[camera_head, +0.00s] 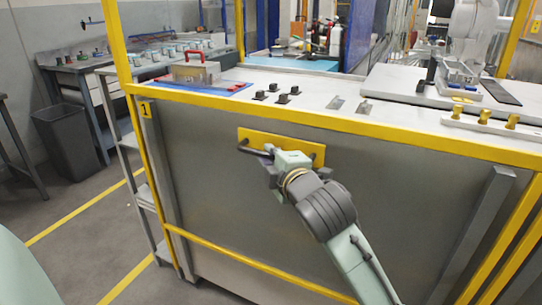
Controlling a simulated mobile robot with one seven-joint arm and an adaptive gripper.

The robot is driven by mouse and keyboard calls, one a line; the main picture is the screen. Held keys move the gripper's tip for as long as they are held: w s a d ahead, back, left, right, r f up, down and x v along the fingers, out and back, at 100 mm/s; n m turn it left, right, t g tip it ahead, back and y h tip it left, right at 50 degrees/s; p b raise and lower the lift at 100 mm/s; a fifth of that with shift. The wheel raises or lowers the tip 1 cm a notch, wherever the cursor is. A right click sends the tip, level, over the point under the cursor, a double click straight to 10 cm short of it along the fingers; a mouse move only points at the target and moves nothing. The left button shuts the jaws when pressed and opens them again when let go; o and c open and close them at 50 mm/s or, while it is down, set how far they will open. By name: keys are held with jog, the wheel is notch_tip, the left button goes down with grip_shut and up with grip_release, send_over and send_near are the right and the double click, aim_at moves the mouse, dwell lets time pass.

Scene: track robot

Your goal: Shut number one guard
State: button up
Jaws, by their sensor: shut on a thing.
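The number one guard (235,205) is a wide grey panel below the yellow top rail, with a yellow "1" label (146,108) at its upper left. A yellow plate (310,153) near the panel's top carries a dark bar handle (250,151). My gripper (267,155) is at this handle and shut on it. My wrist and arm come in from the lower right and cover the handle's right part. The fingertips are small and partly hidden. Above the rail, the space over the white worktop is open.
A yellow frame post (118,45) stands at the left and a lower yellow rail (235,262) crosses the panel. Behind are a red-handled box (196,71) on a blue mat and brass-coloured pegs (484,116). A dark bin (68,140) stands left; the floor between is clear.

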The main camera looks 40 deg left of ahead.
grip_shut()
dwell(0.3)
